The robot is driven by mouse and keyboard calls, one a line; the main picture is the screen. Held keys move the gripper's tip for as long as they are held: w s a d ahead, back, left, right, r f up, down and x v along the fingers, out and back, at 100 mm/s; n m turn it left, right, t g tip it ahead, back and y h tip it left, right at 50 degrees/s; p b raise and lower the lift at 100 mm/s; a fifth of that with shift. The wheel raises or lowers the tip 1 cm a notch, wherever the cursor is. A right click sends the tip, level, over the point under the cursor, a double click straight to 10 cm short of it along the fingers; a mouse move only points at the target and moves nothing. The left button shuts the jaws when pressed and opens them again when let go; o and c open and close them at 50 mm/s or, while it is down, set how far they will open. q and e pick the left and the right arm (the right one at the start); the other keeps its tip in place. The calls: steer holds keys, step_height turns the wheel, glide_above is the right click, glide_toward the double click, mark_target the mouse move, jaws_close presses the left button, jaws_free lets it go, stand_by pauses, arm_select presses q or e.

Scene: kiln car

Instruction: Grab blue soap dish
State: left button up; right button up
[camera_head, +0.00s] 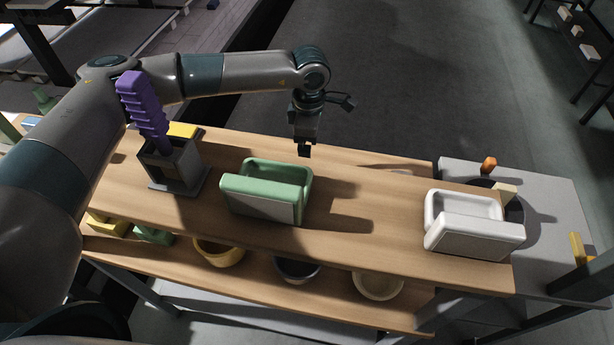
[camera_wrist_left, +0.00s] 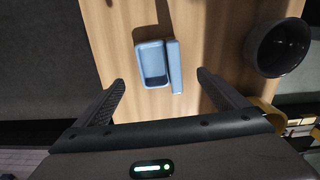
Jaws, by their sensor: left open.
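A soap dish with a raised wall along one long side stands on the wooden table. My left gripper (camera_head: 304,151) is above the table near the dish's far right corner in the head view. In the left wrist view its fingers (camera_wrist_left: 160,78) are spread apart, with the dish ahead between them and nothing held. My right gripper is not in view.
A white dish (camera_head: 474,228) stands at the table's right end. A grey holder (camera_head: 176,166) with a purple-handled tool (camera_head: 146,108) stands left. Yellow (camera_head: 219,252), dark (camera_head: 297,270) and cream (camera_head: 378,285) bowls sit on the lower shelf. The wood between the two dishes is clear.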

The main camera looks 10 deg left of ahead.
arm_select(q)
steer(key=shift+f+p, duration=0.5)
steer(key=shift+f, duration=1.35)
steer(key=shift+f+p, duration=0.5)
steer(key=shift+p, duration=0.2)
step_height(320, 180, down, 3)
steer(key=shift+w+a+r+p, duration=0.1)
steer(key=shift+w+a+p, duration=0.05)
steer(key=shift+p, duration=0.75)
steer(key=shift+f, duration=0.65)
